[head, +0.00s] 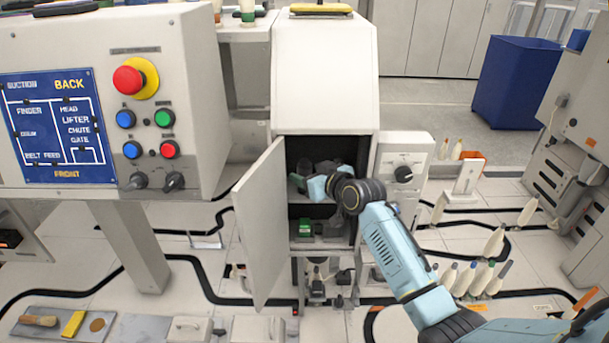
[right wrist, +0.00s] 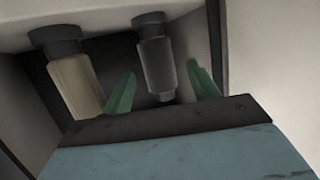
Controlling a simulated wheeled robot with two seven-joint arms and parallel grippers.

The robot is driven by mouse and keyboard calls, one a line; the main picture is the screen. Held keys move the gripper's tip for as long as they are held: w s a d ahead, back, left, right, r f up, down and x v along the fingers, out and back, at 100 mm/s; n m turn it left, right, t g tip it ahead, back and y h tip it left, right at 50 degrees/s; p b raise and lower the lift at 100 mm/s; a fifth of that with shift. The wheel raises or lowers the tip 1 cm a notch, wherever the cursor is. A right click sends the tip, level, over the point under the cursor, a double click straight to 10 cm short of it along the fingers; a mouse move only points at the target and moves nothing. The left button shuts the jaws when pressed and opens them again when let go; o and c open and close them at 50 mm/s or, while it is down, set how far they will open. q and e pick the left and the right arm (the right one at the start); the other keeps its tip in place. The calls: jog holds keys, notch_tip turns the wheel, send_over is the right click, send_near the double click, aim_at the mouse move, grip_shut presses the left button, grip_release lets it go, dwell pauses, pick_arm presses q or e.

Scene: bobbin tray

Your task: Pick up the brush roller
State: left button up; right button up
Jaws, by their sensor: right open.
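Two rollers hang from dark round holders inside the cabinet in the right wrist view: a dark grey roller (right wrist: 157,68) and a beige, streaked roller (right wrist: 75,85) to its left. I cannot tell for certain which is the brush roller. My right gripper (right wrist: 162,84) is open. Its green fingers stand on either side of the grey roller, with gaps showing. The beige roller is outside the left finger. In the head view my right gripper (head: 303,182) reaches into the open cabinet (head: 327,90), and the rollers there are dim and partly hidden. My left gripper is not in view.
The cabinet door (head: 262,225) stands open on the left. A green block (head: 305,228) lies on the lower shelf. A control panel (head: 95,100) is at left, and a dial box (head: 404,160) adjoins the cabinet's right side. Several bobbins (head: 480,277) stand at lower right.

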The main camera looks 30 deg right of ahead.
jog(key=shift+w+f, duration=0.15)
jog(key=shift+w, duration=0.3)
jog(key=c, duration=1.1)
jog(key=shift+o, duration=0.2)
